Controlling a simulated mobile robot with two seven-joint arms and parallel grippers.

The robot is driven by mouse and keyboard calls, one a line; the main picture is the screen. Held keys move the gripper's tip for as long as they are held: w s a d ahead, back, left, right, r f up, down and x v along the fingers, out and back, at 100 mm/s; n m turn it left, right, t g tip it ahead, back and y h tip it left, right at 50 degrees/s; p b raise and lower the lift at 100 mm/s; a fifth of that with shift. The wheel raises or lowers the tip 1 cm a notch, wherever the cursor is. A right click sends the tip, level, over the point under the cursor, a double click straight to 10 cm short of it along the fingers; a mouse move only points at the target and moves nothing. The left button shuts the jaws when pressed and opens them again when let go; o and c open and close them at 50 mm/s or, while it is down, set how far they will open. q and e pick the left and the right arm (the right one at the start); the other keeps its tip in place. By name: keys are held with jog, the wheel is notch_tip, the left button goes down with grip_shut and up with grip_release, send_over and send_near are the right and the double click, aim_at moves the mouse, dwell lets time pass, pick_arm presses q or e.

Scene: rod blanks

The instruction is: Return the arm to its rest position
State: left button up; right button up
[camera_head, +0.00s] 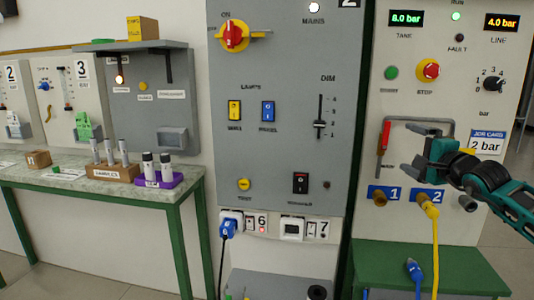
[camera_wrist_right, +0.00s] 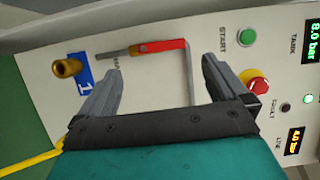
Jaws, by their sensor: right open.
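My right gripper (camera_head: 408,150) is in front of the air panel at the right of the head view, with its arm coming in from the right edge. Its jaws are open, and I see nothing held between them. In the right wrist view the two fingers (camera_wrist_right: 161,68) stand wide apart. Beyond them a red-handled lever (camera_wrist_right: 158,47) shows on the panel; the same lever (camera_head: 385,137) is just left of the gripper in the head view. Whether the fingers touch anything is hard to tell, but a gap seems to show. My left gripper is not in view.
The panel (camera_head: 400,105) carries a red stop button (camera_head: 428,70) and ports. A yellow hose (camera_head: 434,245) hangs from port 2; a blue connector (camera_head: 414,268) is at the green bench (camera_head: 460,268). A grey mains panel (camera_head: 280,160) and a workbench (camera_head: 110,183) stand to the left.

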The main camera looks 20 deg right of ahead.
jog(key=s+a+f+m+g+y, duration=0.15)
jog(key=s+a+f+m, duration=0.25)
jog(key=a+f+m, duration=0.75)
jog(key=s+a+f+m+y, duration=0.3)
jog(key=a+f+m, duration=0.5)
jog(key=f+m, duration=0.6)
jog(key=s+a+f+m+g, duration=0.2)
jog(key=s+a+f+m, duration=0.5)
jog(key=a+m, duration=0.3)
jog(key=s+a+f+m+g+p, duration=0.1)
jog(key=s+a+f+m+g, duration=0.2)
jog(key=s+a+f+m, duration=0.5)
jog(key=a+m, duration=0.1)
jog(key=m, duration=0.5)
jog(key=shift+s+a+f, duration=0.25)
jog(key=shift+s+a, duration=0.1)
jog(key=shift+s, duration=0.05)
jog(key=shift+g, duration=0.25)
